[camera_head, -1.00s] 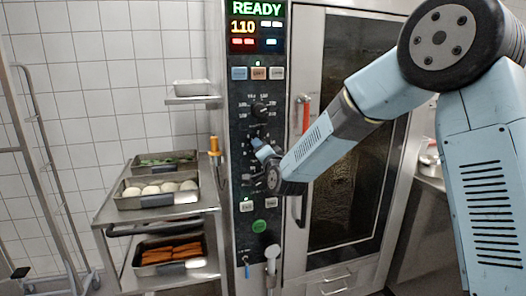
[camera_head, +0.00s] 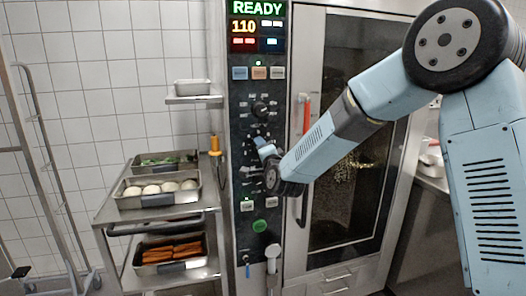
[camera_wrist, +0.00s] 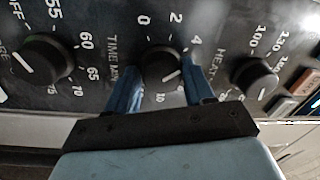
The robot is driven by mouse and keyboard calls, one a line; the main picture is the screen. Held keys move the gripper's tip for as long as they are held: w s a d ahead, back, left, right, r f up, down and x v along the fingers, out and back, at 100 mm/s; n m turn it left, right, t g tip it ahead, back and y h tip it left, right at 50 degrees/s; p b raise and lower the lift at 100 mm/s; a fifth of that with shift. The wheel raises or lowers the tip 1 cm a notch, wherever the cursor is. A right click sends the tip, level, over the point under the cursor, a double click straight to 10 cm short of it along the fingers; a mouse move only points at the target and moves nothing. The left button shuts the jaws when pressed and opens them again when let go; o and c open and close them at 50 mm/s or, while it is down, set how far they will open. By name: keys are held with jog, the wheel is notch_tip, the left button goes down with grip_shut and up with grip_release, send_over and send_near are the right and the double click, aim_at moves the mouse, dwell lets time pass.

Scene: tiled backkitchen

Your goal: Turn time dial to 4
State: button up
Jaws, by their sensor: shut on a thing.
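The time dial (camera_wrist: 160,66) is a dark round knob in the middle of the wrist view, labelled "TIME MIN", with 0, 2, 4 and 10 readable around it. My gripper (camera_wrist: 160,88) has one blue finger on each side of the dial and is shut on it. A white pointer line on the knob slants toward the right finger, near the 4 side; its exact reading is unclear, and the right finger covers part of the scale below the 4. In the head view, my gripper (camera_head: 264,148) is at the oven's control panel (camera_head: 240,180), and my wrist hides part of it.
The heat dial (camera_wrist: 255,77) is close right of the time dial, and another dial (camera_wrist: 43,60) is to the left. In the head view, a glass oven door (camera_head: 340,190) with a red-topped handle is to the right. A cart (camera_head: 212,200) with trays stands left.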

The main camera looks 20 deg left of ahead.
jog(key=o, duration=0.7)
jog(key=shift+w+d+r, duration=0.25)
jog(key=shift+w, duration=0.1)
jog(key=shift+o, duration=1.2)
jog(key=shift+s+a+f, duration=0.1)
jog(key=shift+s+f, duration=0.05)
jog(key=v, duration=1.3)
jog(key=shift+s+d+f, duration=0.15)
jog(key=shift+s+d, duration=0.05)
jog(key=shift+s, duration=0.1)
